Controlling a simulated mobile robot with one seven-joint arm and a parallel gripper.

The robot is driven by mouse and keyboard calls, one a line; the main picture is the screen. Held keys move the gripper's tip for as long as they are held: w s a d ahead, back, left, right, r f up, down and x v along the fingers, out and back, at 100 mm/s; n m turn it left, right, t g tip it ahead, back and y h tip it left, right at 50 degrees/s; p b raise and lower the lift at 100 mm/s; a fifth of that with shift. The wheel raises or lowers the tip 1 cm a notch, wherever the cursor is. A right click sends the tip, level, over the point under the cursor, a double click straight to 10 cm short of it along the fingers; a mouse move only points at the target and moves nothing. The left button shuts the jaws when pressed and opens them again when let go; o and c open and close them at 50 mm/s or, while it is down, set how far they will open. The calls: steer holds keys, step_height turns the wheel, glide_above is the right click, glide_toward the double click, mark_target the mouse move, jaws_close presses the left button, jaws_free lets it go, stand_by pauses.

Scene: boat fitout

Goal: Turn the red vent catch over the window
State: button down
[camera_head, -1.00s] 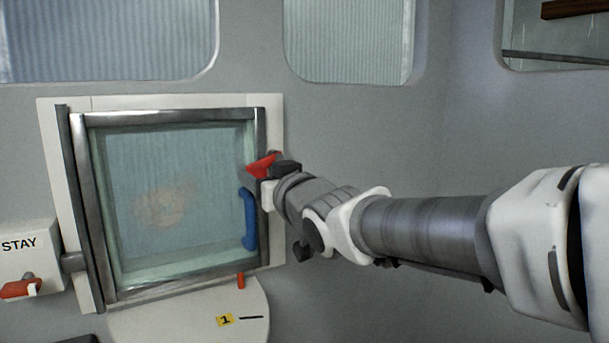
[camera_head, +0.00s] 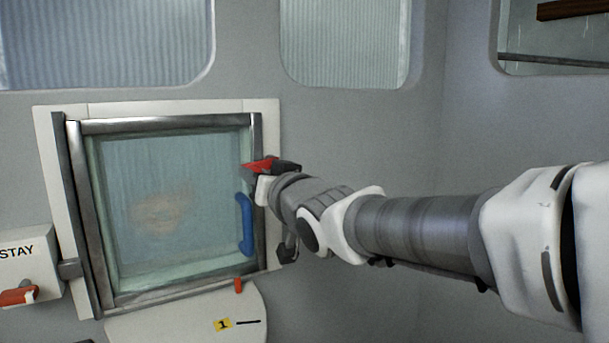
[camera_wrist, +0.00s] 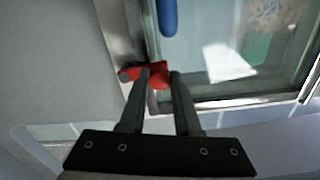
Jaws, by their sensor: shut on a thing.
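The red vent catch (camera_head: 261,166) sits at the upper right of the framed window (camera_head: 160,210), on the edge of its metal frame. In the wrist view the red catch (camera_wrist: 150,73) lies between the fingertips of my gripper (camera_wrist: 160,76), beside the frame's corner. My gripper (camera_head: 268,172) is shut on the catch, and its fingers hide part of it. In the head view the catch lies nearly level. A blue handle (camera_head: 246,223) runs upright on the window's right side, below the catch, and my gripper is clear of it.
A box marked STAY (camera_head: 18,262) with a red lever (camera_head: 18,296) stands left of the window. Below are a small orange peg (camera_head: 239,286) and a white rounded plate (camera_head: 190,322) with a yellow "1" label. Bare grey wall lies to the right, behind my arm.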

steer(key=shift+r+m, duration=0.4)
steer(key=shift+m, duration=0.3)
steer(key=c, duration=0.6)
jaws_free()
steer(key=shift+c, duration=0.2)
steer(key=v, duration=1.7)
steer(key=shift+s+d+p, duration=0.2)
steer(key=shift+p, duration=0.1)
